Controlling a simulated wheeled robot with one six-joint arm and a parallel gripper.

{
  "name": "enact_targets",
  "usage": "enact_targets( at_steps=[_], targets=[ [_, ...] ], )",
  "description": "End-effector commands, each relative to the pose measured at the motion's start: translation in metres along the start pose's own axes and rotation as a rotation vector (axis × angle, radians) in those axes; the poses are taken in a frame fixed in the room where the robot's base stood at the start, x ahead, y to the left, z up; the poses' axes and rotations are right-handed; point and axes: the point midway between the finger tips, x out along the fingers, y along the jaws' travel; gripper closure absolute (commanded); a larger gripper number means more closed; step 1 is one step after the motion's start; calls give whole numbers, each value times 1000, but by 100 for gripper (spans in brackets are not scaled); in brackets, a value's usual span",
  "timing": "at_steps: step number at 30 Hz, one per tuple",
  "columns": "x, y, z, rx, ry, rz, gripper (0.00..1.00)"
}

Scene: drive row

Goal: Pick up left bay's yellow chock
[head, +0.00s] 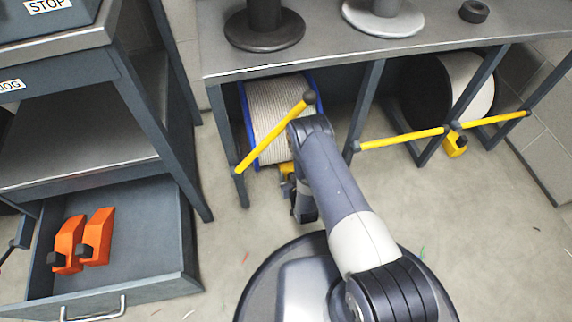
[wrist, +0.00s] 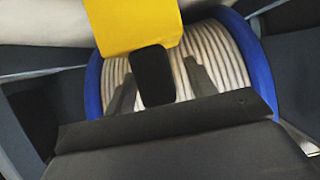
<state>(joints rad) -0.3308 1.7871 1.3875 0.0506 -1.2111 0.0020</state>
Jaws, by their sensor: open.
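The left bay's yellow chock shows at the top of the wrist view (wrist: 130,25), with its black knob (wrist: 152,75) pointing towards my gripper. In the head view the chock (head: 287,170) is mostly hidden behind my arm, in front of the blue-flanged rope reel (head: 268,112). My gripper (wrist: 160,88) is open, one dark finger on each side of the knob. I cannot tell whether either finger touches it. In the head view my gripper (head: 304,207) is low by the left bay's opening, partly hidden by my arm.
The left bay's yellow bar (head: 270,136) is tilted up; another yellow bar (head: 400,139) lies nearly level across the right side. A second yellow chock (head: 455,146) sits by the right reel (head: 468,82). An open drawer (head: 150,255) at left holds two orange chocks (head: 97,235).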

Motion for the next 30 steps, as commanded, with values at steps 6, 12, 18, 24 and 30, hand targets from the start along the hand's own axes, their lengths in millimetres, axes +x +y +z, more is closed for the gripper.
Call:
enact_targets(
  at_steps=[6,12,18,24,30],
  targets=[
    [-2,0,3,0,-1,0,47],
    [-2,0,2,0,0,0,58],
    [-2,0,2,0,0,0,74],
    [-2,0,2,0,0,0,91],
    [-2,0,2,0,0,0,100]
  ],
)
